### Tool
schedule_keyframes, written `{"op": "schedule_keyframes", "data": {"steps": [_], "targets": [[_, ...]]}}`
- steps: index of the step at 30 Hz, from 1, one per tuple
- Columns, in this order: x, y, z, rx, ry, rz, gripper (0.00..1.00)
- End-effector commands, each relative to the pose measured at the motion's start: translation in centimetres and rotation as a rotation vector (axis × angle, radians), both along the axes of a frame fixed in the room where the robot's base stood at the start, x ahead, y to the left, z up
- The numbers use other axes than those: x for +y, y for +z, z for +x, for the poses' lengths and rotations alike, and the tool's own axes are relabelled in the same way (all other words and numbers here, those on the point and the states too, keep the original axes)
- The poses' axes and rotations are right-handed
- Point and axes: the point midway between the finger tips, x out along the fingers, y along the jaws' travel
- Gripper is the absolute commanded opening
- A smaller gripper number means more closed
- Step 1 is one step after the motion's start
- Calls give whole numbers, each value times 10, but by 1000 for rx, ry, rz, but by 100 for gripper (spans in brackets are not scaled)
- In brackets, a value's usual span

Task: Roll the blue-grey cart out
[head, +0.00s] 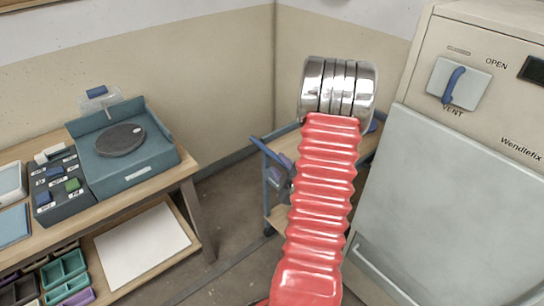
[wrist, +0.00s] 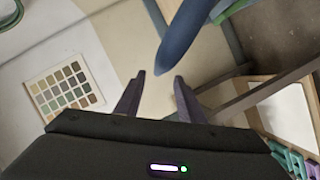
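The blue-grey cart (head: 267,200) stands against the far wall in the head view, between the left workbench and the big cabinet. My red arm hides its middle. A blue bar (head: 268,150), seemingly its handle, sticks out at its left end. In the wrist view a rounded blue bar (wrist: 184,45), seemingly the same handle, points down toward my gripper (wrist: 160,76). My two dark fingers are apart, and the bar's end shows at the gap between their tips. I cannot tell whether it is between them or beyond them. I cannot make out my gripper in the head view.
A large cabinet (head: 445,180) with a blue vent lever (head: 453,85) stands close on the cart's right. A wooden workbench (head: 130,202) with a blue scale (head: 121,139) stands at the left. Bare floor (head: 235,215) lies between bench and cart. A colour chart (wrist: 64,87) shows in the wrist view.

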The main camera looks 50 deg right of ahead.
Motion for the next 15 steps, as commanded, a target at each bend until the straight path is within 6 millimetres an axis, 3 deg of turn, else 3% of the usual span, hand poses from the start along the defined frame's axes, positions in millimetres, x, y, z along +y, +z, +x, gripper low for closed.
{"op": "schedule_keyframes", "data": {"steps": [9, 15], "targets": [[-25, -11, 42, -1, 2, -1, 36], [-36, -15, 59, -1, 0, -1, 36]]}}
